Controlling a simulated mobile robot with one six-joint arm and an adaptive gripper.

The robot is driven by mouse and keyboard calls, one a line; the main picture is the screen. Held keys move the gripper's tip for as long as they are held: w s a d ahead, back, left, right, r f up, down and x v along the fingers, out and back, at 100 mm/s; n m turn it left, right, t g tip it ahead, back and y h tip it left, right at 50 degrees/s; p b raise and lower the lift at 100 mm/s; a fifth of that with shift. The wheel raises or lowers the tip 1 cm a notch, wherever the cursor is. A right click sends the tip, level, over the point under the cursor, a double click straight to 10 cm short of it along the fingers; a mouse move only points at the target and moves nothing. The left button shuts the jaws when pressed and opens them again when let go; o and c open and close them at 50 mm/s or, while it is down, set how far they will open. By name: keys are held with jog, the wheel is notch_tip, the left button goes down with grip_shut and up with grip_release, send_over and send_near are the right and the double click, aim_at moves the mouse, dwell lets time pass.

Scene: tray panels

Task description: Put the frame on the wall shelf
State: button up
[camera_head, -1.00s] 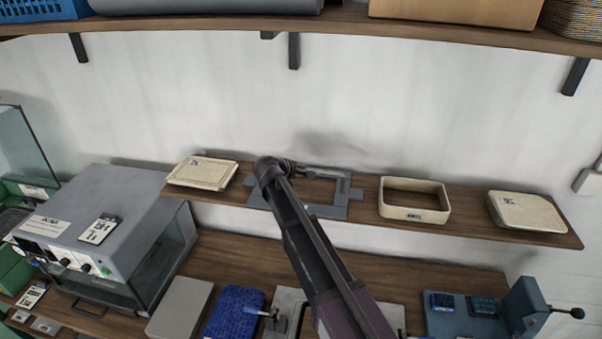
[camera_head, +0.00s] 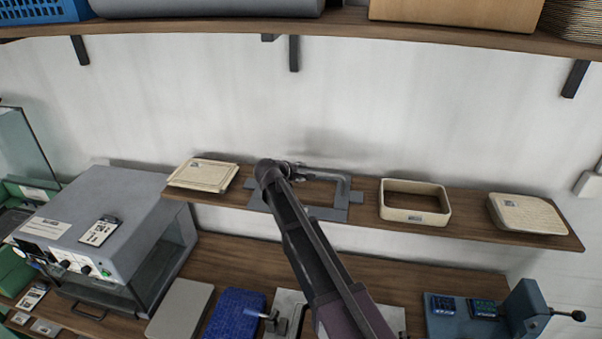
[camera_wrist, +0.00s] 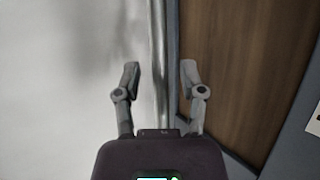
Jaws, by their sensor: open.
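The grey frame (camera_head: 326,213) lies on the wall shelf (camera_head: 455,206), between a cream lidded-looking piece and a cream open ring. It has a square opening and tabs at its left and right sides. My gripper (camera_head: 290,167) is at its back edge, near the wall. In the wrist view my gripper (camera_wrist: 160,75) is open, with a finger on each side of a long grey bar, the frame's back side (camera_wrist: 158,45). I see gaps between the fingers and the bar. My arm hides part of the frame's left and front.
A cream stacked panel (camera_head: 203,174) lies left on the shelf. A cream open ring (camera_head: 414,214) and a cream slab (camera_head: 527,213) are to the right. An upper shelf (camera_head: 340,26) hangs above. A grey machine (camera_head: 105,222) stands on the bench at left.

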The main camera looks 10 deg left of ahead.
jog(key=p+v, duration=0.6)
jog(key=v, duration=0.6)
dwell(0.6)
jog(key=s+d+f+m+g, duration=0.1)
jog(key=d+f+m+g, duration=0.15)
jog(key=d, duration=0.65)
jog(key=s+d+f+m+g, duration=0.1)
jog(key=s+d+m+g, duration=0.15)
jog(key=d, duration=0.55)
jog(key=d+f+m+g, duration=0.1)
jog(key=d+f+m, duration=0.15)
jog(key=d, duration=0.65)
jog(key=s+d+f+m+g+y, duration=0.1)
jog(key=s+d+m+g+y, duration=0.1)
jog(key=s+d+m, duration=0.2)
jog(key=s+d+f+m+g+y, duration=0.2)
jog(key=s+d+m, duration=0.2)
jog(key=s+d, duration=0.7)
jog(key=d, duration=0.2)
jog(key=shift+d+m+g+y, duration=0.3)
jog(key=shift+m+g, duration=0.05)
jog(key=shift+g, duration=0.05)
